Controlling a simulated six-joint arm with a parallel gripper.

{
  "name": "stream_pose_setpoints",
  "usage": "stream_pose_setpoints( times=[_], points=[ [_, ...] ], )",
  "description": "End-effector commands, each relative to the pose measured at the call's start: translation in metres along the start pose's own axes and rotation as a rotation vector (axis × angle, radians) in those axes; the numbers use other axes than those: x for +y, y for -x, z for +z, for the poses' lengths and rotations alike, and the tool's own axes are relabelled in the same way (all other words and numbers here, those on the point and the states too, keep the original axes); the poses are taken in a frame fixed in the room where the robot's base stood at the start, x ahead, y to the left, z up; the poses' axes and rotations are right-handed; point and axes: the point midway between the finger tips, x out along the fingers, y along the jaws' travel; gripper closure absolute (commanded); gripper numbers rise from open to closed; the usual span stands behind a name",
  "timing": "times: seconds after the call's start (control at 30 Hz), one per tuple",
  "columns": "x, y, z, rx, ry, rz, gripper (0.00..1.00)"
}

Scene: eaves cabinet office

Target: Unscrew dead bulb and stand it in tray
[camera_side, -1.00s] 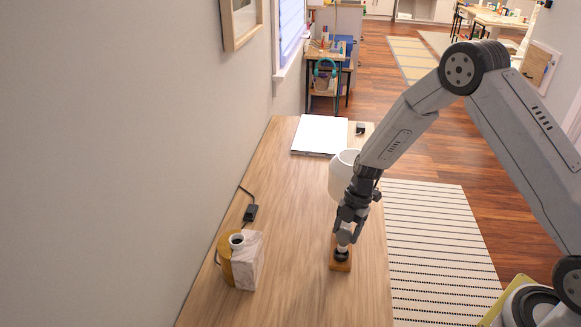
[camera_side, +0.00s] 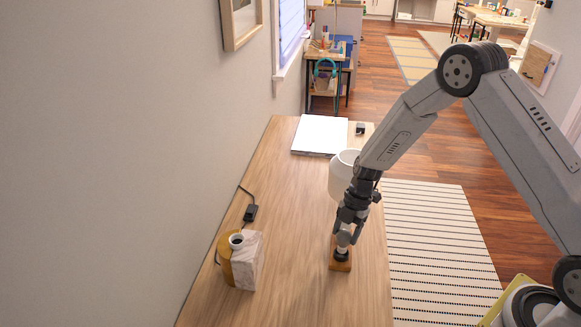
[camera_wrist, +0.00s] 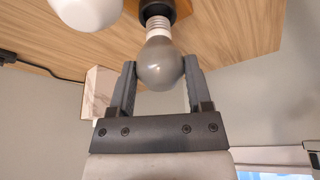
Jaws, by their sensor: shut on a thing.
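A grey, dark-looking bulb (camera_wrist: 161,66) is between the two fingertips of my gripper (camera_wrist: 160,75) in the wrist view. The gripper is shut on its round glass. The bulb's pale collar and metal thread point at a black round holder (camera_wrist: 154,10) on a small wooden base (camera_wrist: 183,9). Part of the thread shows outside the holder; I cannot tell how deep the rest sits. In the side view my gripper (camera_side: 344,236) is directly above this wooden base (camera_side: 340,267), and the bulb is mostly hidden. I cannot make out a separate tray.
A marble and yellow block (camera_side: 247,262) with a dark round opening (camera_side: 237,241) stands to the left. A white rounded vessel (camera_side: 341,178) stands behind my wrist. A black adapter and cable (camera_side: 250,212) lie near the wall. A closed white laptop-like slab (camera_side: 320,134) lies farther back. The middle desk is clear.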

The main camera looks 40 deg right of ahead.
Motion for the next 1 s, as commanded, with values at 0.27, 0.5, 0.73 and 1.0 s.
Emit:
stream_pose_setpoints(
  times=[0.27, 0.5, 0.73, 1.0],
  points=[
    [0.0, -0.004, 0.002, 0.0, 0.0, 0.001, 0.97],
    [0.0, -0.009, 0.003, 0.0, 0.0, 0.001, 0.97],
    [0.0, -0.013, 0.005, 0.0, 0.0, 0.0, 0.97],
    [0.0, -0.017, 0.006, 0.0, 0.001, 0.0, 0.97]
  ],
)
